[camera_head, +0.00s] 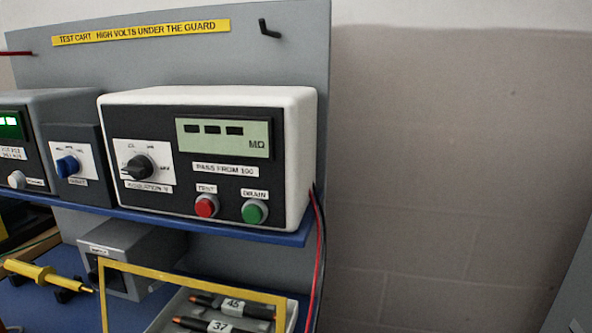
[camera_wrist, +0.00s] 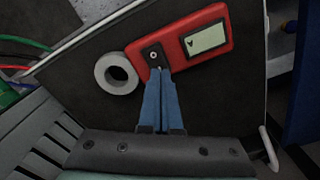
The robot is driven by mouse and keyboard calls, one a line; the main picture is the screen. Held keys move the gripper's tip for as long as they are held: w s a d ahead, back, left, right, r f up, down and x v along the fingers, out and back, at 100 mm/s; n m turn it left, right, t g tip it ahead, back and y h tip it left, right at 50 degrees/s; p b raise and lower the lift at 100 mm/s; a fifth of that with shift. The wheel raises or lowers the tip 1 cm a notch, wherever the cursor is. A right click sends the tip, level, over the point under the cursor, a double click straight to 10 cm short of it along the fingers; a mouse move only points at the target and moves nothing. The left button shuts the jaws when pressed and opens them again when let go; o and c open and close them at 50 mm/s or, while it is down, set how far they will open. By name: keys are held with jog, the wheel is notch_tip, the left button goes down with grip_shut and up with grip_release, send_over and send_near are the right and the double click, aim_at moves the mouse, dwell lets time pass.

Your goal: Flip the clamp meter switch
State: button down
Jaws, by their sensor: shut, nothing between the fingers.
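The clamp meter (camera_wrist: 208,45) is a red box with a pale display, lying on a dark surface in the wrist view. Its switch (camera_wrist: 154,56) is a small light lever on a black plate at the meter's left part. A pale grey ring (camera_wrist: 104,74) lies at the meter's left end; I cannot tell whether it is joined to it. My gripper (camera_wrist: 161,72) has its blue fingers shut and empty. The fingertips are just below the switch in the picture, over the meter's lower edge; I cannot tell whether they touch. The head view shows neither the meter nor my gripper.
The dark surface (camera_wrist: 100,38) has a light rim. Green and red cables run at the wrist view's left. In the head view, a test cart holds a white insulation tester (camera_head: 217,99) on a blue shelf, with a yellow guard frame (camera_head: 190,275) below. A bare wall is at right.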

jog(key=shift+f+b, duration=0.55)
jog(key=shift+f, duration=0.25)
jog(key=shift+r, duration=0.2)
notch_tip(320, 180, up, 7)
jog(key=p, duration=0.7)
jog(key=shift+f, duration=0.15)
